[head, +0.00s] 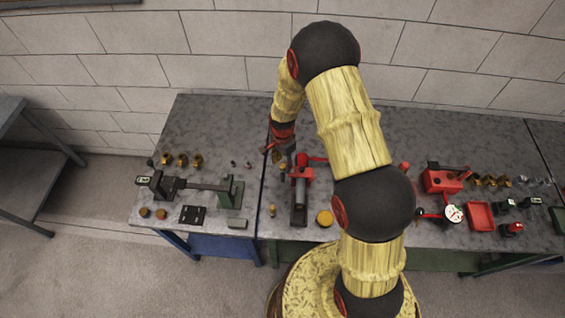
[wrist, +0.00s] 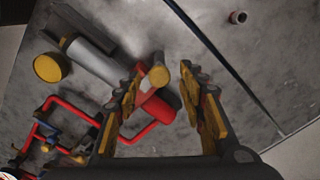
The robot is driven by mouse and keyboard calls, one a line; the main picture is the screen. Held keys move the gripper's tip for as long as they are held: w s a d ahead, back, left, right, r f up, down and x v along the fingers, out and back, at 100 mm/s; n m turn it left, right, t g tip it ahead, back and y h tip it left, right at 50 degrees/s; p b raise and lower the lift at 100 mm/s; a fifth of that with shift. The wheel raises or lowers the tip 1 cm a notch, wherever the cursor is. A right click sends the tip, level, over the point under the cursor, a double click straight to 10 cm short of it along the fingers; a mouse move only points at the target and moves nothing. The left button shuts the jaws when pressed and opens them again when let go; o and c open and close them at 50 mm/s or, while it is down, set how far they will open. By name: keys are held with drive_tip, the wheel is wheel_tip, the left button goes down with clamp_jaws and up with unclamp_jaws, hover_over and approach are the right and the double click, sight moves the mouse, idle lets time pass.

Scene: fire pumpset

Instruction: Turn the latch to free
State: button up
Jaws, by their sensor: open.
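My gripper (wrist: 163,72) is open in the wrist view, with one finger on either side of a brass-coloured round-ended peg (wrist: 159,76). Whether either finger touches the peg is unclear. Beneath the peg is a red fitting (wrist: 164,101) on a grey cylinder (wrist: 93,60), with a red loop handle (wrist: 150,134) beside it. In the head view my gripper (head: 279,154) is just left of this red-ended grey unit (head: 299,195) on the bench. I cannot tell for certain which part is the latch; the peg and red fitting are closest to the fingers.
A yellow disc (wrist: 51,67) lies beside the cylinder. A red frame (wrist: 48,120) is at the lower left of the wrist view. A vise-like green and dark device (head: 229,192) stands left, and a red box (head: 445,181) right. A bench seam runs left of the unit.

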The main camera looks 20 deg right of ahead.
drive_tip(key=shift+f, duration=0.35)
drive_tip(key=shift+c, duration=0.3)
clamp_jaws()
